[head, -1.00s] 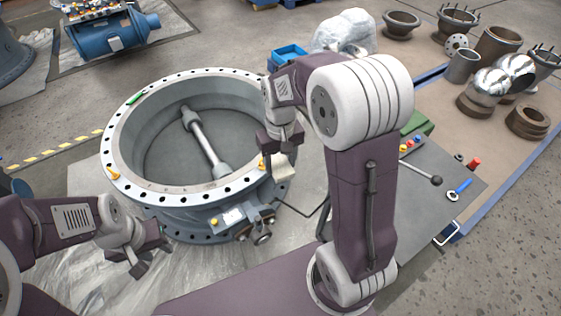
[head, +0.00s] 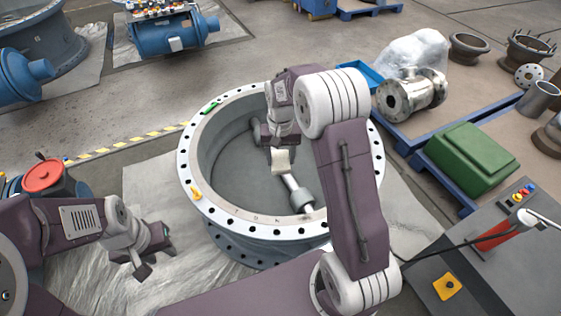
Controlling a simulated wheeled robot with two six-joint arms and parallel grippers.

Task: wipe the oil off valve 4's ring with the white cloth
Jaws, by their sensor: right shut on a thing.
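A large round valve has a pale flange ring (head: 186,164) with several bolt holes. A shaft (head: 292,190) lies inside its wide grey bore. I see no valve number, and I cannot tell where oil is on the ring. My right gripper (head: 281,147) is shut on the white cloth (head: 281,161), which shows below its jaws. The cloth appears over the bore, inside the ring's outline; its height is unclear. My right arm hides part of the ring's right side. My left gripper (head: 154,263) is open and empty, left of the valve's lower body.
An orange plug (head: 197,194) and a green marker-like item (head: 210,107) lie on the ring. A red-topped unit (head: 43,176) stands at the left. A green box (head: 470,157) and a steel fitting (head: 412,94) are at the right. A control cabinet (head: 460,265) stands at lower right.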

